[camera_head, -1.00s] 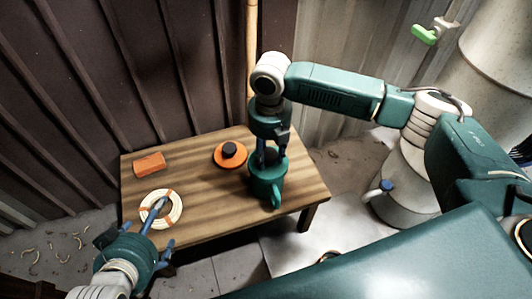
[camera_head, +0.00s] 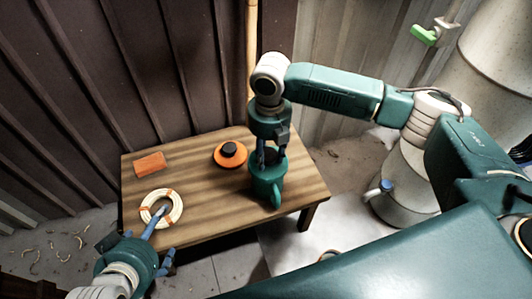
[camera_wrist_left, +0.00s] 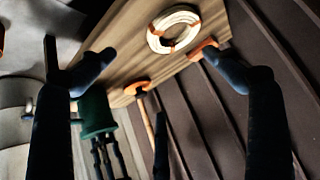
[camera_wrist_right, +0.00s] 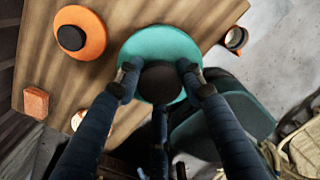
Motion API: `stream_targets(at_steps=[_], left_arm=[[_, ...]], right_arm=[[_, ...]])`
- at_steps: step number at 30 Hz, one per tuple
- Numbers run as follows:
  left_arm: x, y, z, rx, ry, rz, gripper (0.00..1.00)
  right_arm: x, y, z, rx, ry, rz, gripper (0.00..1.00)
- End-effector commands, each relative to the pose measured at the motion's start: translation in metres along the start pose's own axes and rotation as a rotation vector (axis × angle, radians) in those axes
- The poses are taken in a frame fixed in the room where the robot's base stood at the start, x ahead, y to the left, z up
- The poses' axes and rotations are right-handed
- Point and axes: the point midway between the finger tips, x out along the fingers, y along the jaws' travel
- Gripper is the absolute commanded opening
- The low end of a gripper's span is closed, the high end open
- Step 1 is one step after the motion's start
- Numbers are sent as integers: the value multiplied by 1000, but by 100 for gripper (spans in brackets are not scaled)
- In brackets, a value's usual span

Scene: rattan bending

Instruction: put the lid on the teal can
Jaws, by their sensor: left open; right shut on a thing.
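The teal can (camera_head: 266,188), with a side handle, stands upright near the right end of the wooden table. My right gripper (camera_head: 271,156) points straight down over its top. In the right wrist view, my right gripper (camera_wrist_right: 157,72) is shut on the dark knob (camera_wrist_right: 163,84) of a round teal lid (camera_wrist_right: 160,42). The lid covers the can in that view; I cannot tell whether it touches the rim. The can also shows in the left wrist view (camera_wrist_left: 95,112). My left gripper (camera_head: 163,238) is open and empty by the table's front left corner.
An orange lid with a black knob (camera_head: 230,155) lies left of the can. A pale rattan coil with orange bands (camera_head: 147,219) and an orange block (camera_head: 150,164) lie on the table's left part (camera_head: 200,205). A ribbed wall (camera_head: 110,80) stands close behind.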

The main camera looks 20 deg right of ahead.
Motion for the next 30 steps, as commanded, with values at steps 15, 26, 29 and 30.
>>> stream_targets(at_steps=[15,26,29,30], left_arm=[[-2,-2,8,0,-35,-3,89],[-3,-3,14,0,-61,-5,89],[-4,-3,16,0,-68,-6,89],[-4,-3,16,0,-72,-6,89]], right_arm=[[0,0,0,0,0,0,12],[1,0,0,0,0,0,12],[1,0,0,0,0,0,12],[1,0,0,0,0,0,12]])
